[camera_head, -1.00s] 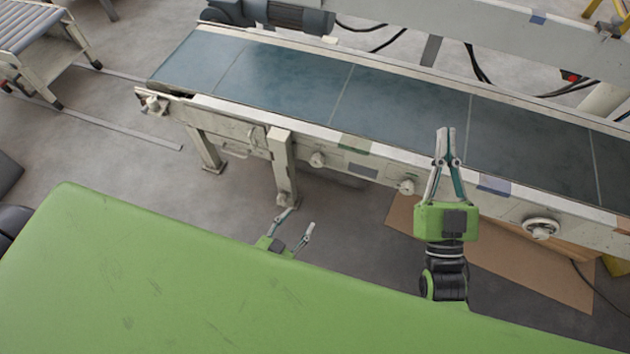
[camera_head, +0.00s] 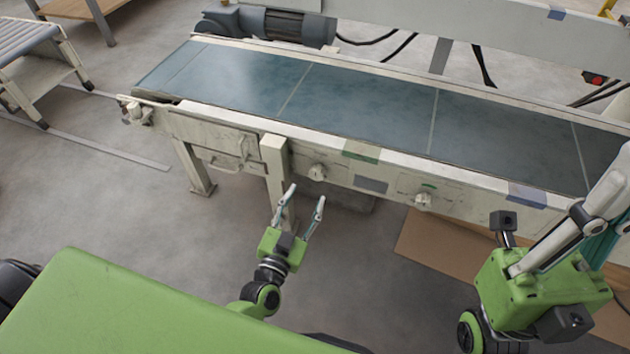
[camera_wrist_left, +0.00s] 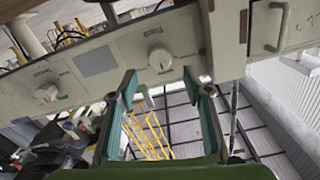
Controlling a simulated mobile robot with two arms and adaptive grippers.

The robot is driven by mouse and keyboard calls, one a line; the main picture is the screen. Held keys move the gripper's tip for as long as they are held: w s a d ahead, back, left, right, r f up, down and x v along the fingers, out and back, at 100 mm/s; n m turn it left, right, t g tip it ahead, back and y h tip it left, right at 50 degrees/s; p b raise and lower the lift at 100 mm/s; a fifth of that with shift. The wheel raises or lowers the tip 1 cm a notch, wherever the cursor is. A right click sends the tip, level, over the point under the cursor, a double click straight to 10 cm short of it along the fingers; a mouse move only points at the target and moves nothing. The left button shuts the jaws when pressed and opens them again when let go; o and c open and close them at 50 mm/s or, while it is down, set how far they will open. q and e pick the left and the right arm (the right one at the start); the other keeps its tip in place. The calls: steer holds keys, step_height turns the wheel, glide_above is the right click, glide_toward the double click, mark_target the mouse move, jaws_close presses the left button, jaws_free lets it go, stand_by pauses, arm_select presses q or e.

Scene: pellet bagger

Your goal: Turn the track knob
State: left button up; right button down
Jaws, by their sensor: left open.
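Two pale round knobs sit on the conveyor's side rail: a left knob (camera_head: 318,172) and a right knob (camera_head: 422,200). I cannot read which is the track knob. My left gripper (camera_head: 306,195) is open and empty, just below and in front of the left knob. In the left wrist view, that knob (camera_wrist_left: 160,58) lies beyond and between the open fingertips (camera_wrist_left: 160,73), apart from them. The other knob (camera_wrist_left: 46,92) shows at left there. My right gripper (camera_head: 600,205) is at the right edge, its fingertips cut off or overlapping.
The conveyor belt (camera_head: 360,100) runs behind the rail. A door handle (camera_head: 242,150) is left of the left knob, and a support leg (camera_head: 277,180) stands behind my left gripper. A brown sheet (camera_head: 440,245) lies on the floor. My green body fills the lower left.

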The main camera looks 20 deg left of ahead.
mark_target(315, 177)
arm_select(q)
steer(key=w+b, duration=0.1)
steer(key=w, duration=0.3)
steer(key=w+b, duration=0.1)
steer(key=w, duration=0.3)
steer(key=shift+d, duration=0.2)
steer(key=shift+s, duration=0.1)
steer(key=c, duration=1.1)
